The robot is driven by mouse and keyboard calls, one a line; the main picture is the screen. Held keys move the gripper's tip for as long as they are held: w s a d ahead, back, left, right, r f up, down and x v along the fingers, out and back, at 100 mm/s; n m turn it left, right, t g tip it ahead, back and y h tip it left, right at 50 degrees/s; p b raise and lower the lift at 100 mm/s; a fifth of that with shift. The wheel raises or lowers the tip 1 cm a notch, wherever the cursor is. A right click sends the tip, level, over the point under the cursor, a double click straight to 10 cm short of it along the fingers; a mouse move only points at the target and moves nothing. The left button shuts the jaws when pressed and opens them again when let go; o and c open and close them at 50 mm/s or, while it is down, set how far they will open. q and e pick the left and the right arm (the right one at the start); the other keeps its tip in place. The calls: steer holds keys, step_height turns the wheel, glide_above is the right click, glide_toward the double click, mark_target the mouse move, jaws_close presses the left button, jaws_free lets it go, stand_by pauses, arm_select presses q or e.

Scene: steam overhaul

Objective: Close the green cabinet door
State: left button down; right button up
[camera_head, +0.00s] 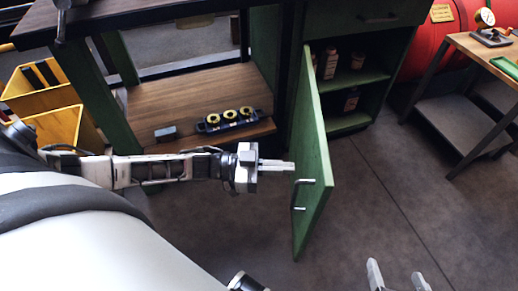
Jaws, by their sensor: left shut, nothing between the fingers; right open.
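The green cabinet door (311,159) stands wide open, swung out toward me from the cabinet. Its metal handle (300,193) is on the face to the left, near the free edge. The cabinet (350,130) is open behind it, with bottles on its green shelves. My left gripper (293,167) is shut and empty, its fingertips at the door's left face just above the handle; I cannot tell whether they touch. My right gripper (398,277) is open and empty at the bottom edge, to the right of the door and low in the picture.
The workbench's lower wooden shelf (150,105) holds a black block with several yellow rings (230,120). Yellow bins (60,125) stand at the left. A side table (475,50) and red tank (425,40) are at the right. The floor (400,190) right of the door is clear.

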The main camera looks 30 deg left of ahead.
mark_target(318, 169)
arm_select(q)
steer(key=shift+x, duration=2.65)
